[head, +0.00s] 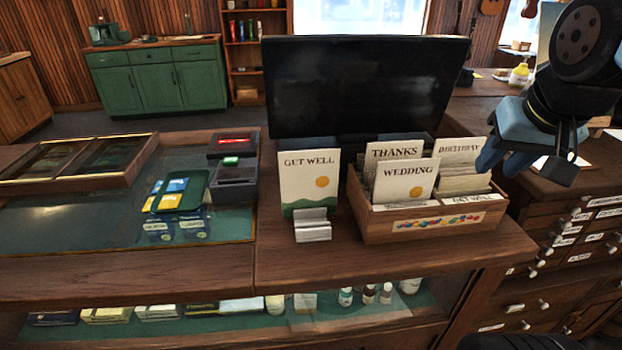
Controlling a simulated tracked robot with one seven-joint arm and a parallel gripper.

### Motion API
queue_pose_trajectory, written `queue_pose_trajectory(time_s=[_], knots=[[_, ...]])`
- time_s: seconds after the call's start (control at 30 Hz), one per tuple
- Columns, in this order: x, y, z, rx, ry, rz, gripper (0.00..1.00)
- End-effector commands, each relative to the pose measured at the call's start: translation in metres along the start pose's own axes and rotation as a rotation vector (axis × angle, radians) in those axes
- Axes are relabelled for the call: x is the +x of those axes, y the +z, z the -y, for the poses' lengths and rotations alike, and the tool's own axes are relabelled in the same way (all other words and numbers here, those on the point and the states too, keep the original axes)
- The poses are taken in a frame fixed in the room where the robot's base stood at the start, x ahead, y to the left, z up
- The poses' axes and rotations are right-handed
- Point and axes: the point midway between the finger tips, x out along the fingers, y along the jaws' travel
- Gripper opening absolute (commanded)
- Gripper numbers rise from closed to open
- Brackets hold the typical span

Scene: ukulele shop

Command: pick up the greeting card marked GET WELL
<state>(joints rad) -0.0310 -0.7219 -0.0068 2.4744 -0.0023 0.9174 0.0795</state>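The greeting card marked GET WELL (309,178) stands upright on the wooden counter, just left of the card box. It is cream with an orange sun and green hills, and a small pale grey holder (313,228) at its foot hides part of its lower edge. My gripper (503,162) has blue fingers and hangs at the right, above the counter's right end, well right of the card and apart from it. I see nothing held in it, but its finger gap does not show clearly.
A wooden box (413,224) holds cards marked THANKS, WEDDING and BIRTHDAY; a GET WELL label is at its front right. A dark screen (365,85) stands behind. A card terminal (236,172) and green tray (181,192) lie left. The counter front is clear.

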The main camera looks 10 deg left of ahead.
Motion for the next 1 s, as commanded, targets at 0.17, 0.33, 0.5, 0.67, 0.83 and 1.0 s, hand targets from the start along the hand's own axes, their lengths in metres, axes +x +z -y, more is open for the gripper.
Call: queue_pose_trajectory(time_s=[0.17, 0.33, 0.5, 0.67, 0.83, 1.0], knots=[[0.001, -0.029, 0.030, 0.183, -0.029, 0.081, 0.35], [0.003, -0.056, 0.074, 0.411, -0.022, 0.178, 0.35], [0.008, -0.077, 0.125, 0.634, 0.026, 0.268, 0.35], [0.013, -0.088, 0.179, 0.838, 0.103, 0.335, 0.35], [0.020, -0.090, 0.236, 1.036, 0.207, 0.375, 0.35], [0.024, -0.086, 0.277, 1.177, 0.289, 0.382, 0.35]])
